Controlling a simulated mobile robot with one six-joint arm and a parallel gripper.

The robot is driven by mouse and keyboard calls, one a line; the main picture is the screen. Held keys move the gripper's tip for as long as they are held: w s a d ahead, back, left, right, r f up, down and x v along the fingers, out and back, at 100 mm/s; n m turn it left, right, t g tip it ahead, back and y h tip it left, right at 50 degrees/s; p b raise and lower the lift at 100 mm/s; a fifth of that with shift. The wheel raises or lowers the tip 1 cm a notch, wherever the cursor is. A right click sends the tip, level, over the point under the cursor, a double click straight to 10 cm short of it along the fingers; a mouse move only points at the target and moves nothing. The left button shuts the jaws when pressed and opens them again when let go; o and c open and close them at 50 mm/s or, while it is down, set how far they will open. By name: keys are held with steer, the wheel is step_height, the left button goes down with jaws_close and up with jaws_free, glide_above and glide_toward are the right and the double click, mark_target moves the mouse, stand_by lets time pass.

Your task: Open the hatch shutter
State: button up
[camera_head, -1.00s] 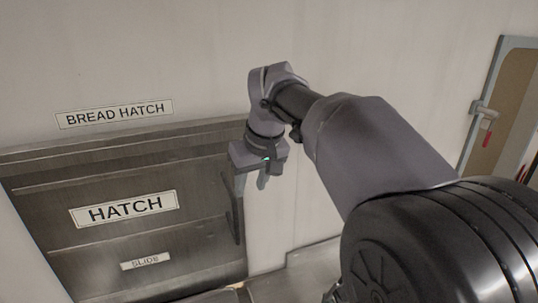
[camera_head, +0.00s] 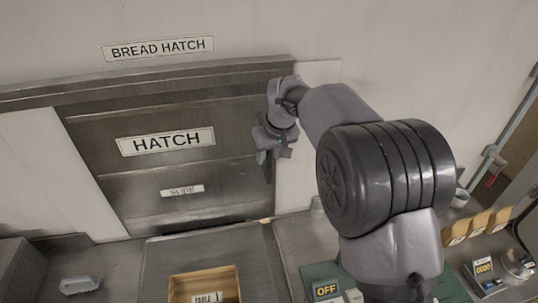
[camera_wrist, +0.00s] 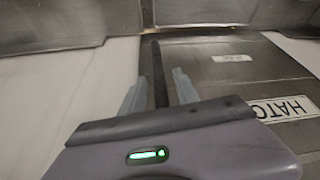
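The grey metal hatch shutter (camera_head: 90,150) covers the opening in the wall and carries a HATCH sign (camera_head: 166,141) and a smaller label reading SLIDE (camera_head: 182,190). A dark vertical bar handle (camera_head: 269,172) stands at its right edge. My gripper (camera_head: 271,155) is at the upper part of this handle. In the wrist view, the handle (camera_wrist: 160,70) runs between the two pale fingers of my gripper (camera_wrist: 160,92). The fingers are spread, with a gap visible on each side of the bar. The handle's near end is hidden behind the gripper body.
A BREAD HATCH sign (camera_head: 158,48) and a top rail (camera_head: 30,95) sit above the shutter. Below is a counter with a wooden tray (camera_head: 178,288), a grey object (camera_head: 80,286), and an OFF display (camera_head: 326,290). White wall lies right of the shutter.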

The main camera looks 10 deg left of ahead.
steer(key=shift+w+f, duration=0.1)
steer(key=shift+f, duration=0.2)
jaws_close()
stand_by(1.3)
